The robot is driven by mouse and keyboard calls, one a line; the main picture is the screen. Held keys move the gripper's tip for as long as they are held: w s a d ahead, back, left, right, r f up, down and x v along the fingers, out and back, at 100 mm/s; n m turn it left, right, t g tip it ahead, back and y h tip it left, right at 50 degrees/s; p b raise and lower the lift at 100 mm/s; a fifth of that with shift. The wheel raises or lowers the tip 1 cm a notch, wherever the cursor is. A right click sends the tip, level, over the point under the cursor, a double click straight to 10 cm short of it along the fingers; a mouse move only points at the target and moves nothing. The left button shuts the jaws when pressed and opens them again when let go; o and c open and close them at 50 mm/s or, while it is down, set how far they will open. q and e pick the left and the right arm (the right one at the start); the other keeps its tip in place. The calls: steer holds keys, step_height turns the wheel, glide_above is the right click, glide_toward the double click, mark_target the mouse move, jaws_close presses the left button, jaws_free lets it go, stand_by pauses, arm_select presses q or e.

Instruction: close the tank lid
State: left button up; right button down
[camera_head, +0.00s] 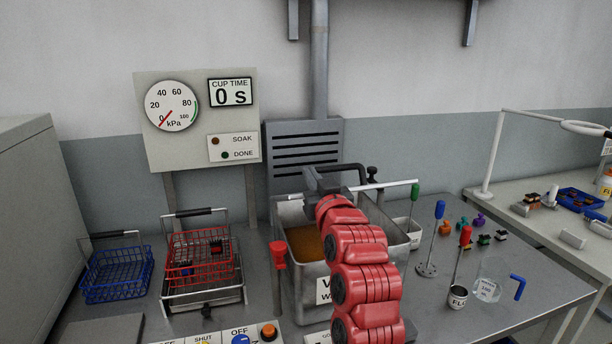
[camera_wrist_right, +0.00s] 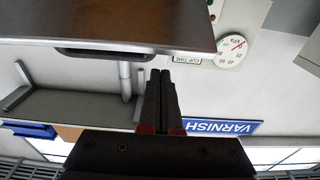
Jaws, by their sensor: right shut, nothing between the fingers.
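The metal tank (camera_head: 407,262) stands on the bench with its top uncovered in front, and brown liquid (camera_head: 305,243) shows inside. A thin pale edge (camera_head: 398,184), seemingly the tank lid seen nearly edge-on, crosses above the tank's rear, with a black handle (camera_head: 352,167). In the right wrist view a grey plate, likely the lid (camera_wrist_right: 110,22), fills the upper left with a dark handle (camera_wrist_right: 105,49). My right gripper (camera_head: 312,178) is over the tank's rear, by that edge; its fingers (camera_wrist_right: 158,100) are shut and empty. Contact with the lid cannot be told. My left gripper is out of view.
A red basket (camera_head: 200,255) on a stand and a blue basket (camera_head: 117,275) are left of the tank. A red-handled valve (camera_head: 278,255) is at its left side. Tools, a cup (camera_head: 457,298) and a beaker (camera_head: 487,289) stand right. A slotted panel (camera_head: 290,145) stands behind.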

steer(key=s+d+f+t+y+b, duration=0.1)
steer(key=s+f+t+b, duration=0.1)
steer(key=f+b, duration=0.3)
steer(key=s+f+t+b, duration=0.3)
steer(key=f+b, duration=0.3)
steer(key=f, duration=0.3)
steer(key=shift+d+y, duration=0.35)
steer(key=shift+y, duration=0.05)
